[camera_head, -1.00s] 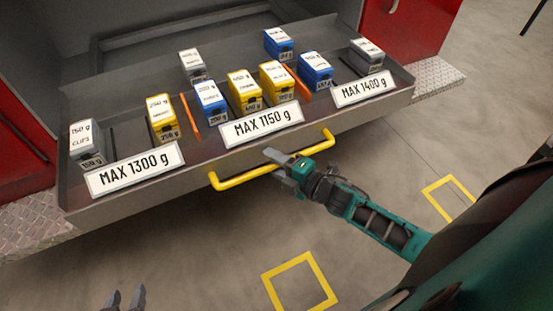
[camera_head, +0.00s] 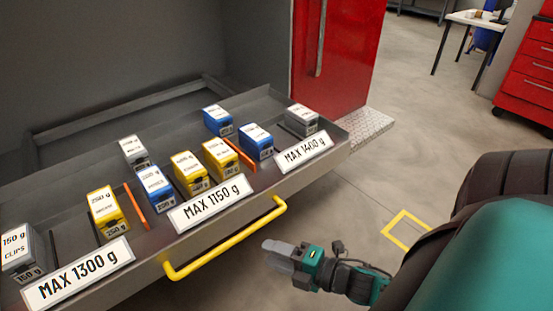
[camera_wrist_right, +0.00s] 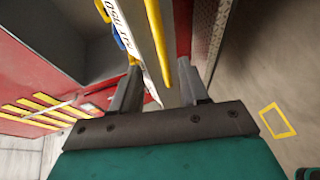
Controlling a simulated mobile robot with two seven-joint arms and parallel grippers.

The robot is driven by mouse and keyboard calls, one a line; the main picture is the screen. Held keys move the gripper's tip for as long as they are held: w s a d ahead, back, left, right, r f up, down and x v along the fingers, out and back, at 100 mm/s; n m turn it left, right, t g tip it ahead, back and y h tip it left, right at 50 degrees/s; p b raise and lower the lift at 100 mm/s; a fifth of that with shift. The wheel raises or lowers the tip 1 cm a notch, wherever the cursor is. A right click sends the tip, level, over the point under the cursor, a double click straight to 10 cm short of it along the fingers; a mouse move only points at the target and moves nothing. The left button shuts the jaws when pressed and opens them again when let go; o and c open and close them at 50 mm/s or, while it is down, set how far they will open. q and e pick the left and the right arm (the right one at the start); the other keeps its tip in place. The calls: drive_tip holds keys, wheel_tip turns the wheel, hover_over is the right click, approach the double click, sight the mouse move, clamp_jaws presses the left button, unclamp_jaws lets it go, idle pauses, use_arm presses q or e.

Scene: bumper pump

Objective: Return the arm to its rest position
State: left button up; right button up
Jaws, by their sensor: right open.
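My right gripper (camera_head: 278,252) is at the lower middle of the head view, just right of and in front of the yellow handle (camera_head: 225,240) of the open drawer (camera_head: 330,155). It looks apart from the handle. In the right wrist view its two fingers (camera_wrist_right: 160,92) are spread with nothing between them that they touch; the yellow handle (camera_wrist_right: 155,35) lies beyond the fingertips. The right forearm is teal and black and runs in from the right. My left gripper is out of the head view.
The drawer holds several grey, blue and yellow weight boxes, such as a yellow box (camera_head: 107,210), behind labels MAX 1300 g, MAX 1150 g and MAX 1400 g. A red door (camera_head: 335,55) stands behind. A red tool cabinet (camera_head: 530,75) is at far right. Floor right of the drawer is clear.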

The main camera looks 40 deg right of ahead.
idle(0.6)
drive_tip(key=s+a+f+m+g+h, duration=0.1)
drive_tip(key=a+m+g, duration=0.1)
drive_tip(key=a+m, duration=0.3)
drive_tip(key=a+f+m+g+h, duration=0.2)
drive_tip(key=a+m, duration=0.2)
drive_tip(key=m, duration=0.9)
drive_tip(key=shift+s+a+m, duration=0.3)
drive_tip(key=shift+s+a, duration=0.05)
drive_tip(key=shift+s, duration=0.05)
drive_tip(key=shift+d, duration=0.1)
